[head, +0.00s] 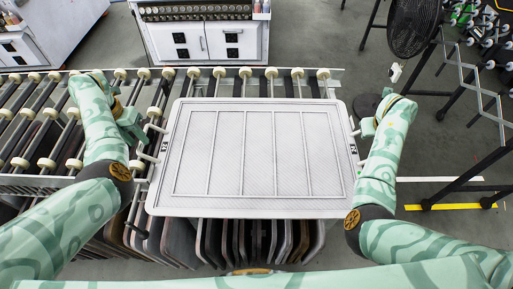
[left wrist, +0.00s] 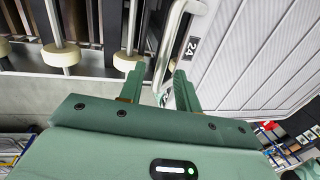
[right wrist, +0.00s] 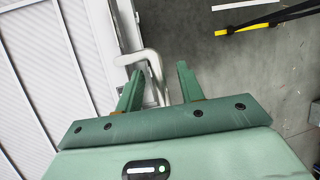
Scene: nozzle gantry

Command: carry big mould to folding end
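The big mould (head: 258,153) is a wide pale grey panel with raised ribs, a rim and "24" labels. It lies flat in front of me, its far part over the roller conveyor. A bent handle sticks out on each side. My left gripper (head: 143,132) is at the left side; in the left wrist view its open fingers (left wrist: 158,88) stand either side of the left handle (left wrist: 167,50). My right gripper (head: 366,128) is at the right side; in the right wrist view its open fingers (right wrist: 160,85) straddle the right handle (right wrist: 154,62). I cannot tell whether any finger touches.
The roller conveyor (head: 35,125) with cream wheels runs left and behind the mould. Several dark boards (head: 250,240) stand on edge below its near side. A black fan (head: 412,25) and a wheeled frame (head: 480,150) stand right. White cabinets (head: 205,42) stand behind. Bare floor shows right.

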